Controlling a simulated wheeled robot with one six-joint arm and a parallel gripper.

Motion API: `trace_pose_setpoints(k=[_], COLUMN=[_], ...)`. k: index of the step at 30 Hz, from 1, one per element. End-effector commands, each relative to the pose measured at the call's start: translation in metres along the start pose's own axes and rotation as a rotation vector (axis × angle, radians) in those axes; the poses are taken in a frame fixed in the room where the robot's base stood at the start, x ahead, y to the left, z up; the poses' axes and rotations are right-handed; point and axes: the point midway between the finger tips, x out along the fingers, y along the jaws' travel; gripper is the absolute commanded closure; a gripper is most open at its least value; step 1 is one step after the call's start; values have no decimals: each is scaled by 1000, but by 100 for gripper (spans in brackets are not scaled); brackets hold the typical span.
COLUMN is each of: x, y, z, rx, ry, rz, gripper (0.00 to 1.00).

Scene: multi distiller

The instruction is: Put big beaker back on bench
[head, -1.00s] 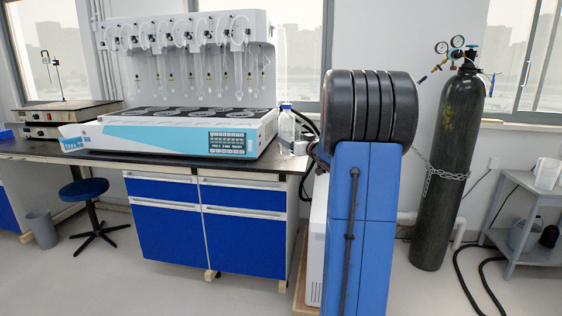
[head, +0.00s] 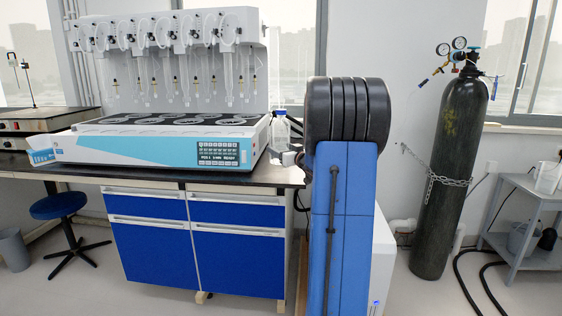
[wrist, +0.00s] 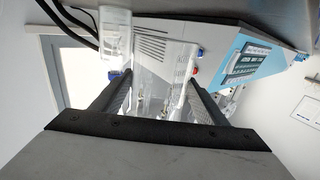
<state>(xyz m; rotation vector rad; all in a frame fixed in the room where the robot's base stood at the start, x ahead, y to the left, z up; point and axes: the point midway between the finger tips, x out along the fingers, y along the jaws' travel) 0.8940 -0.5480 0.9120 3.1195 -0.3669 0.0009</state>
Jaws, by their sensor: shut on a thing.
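My gripper (wrist: 157,80) shows in the wrist view, its dark fingers spread apart around a thing that barely shows. It is see-through at most, and I cannot make out its outline; I take it as the big beaker. In the head view my own arm hides the gripper and what it holds. The bench (head: 262,177) has a dark top over blue drawers. The white and blue distiller (head: 160,147) covers most of it, and its side panel (wrist: 165,48) shows behind the fingers in the wrist view, which looks upside down.
A clear bottle (head: 280,132) stands at the bench's right end; it also shows in the wrist view (wrist: 115,35). A chained gas cylinder (head: 448,170) and a grey cart (head: 520,250) are on the right. A blue stool (head: 58,206) stands at the left.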

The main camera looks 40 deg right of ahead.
Motion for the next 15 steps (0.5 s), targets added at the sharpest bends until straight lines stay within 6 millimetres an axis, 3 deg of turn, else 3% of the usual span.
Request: trace_pose_setpoints(k=[15], x=[0], y=[0], z=[44], rx=[0], ry=[0], rz=[0], gripper=[75])
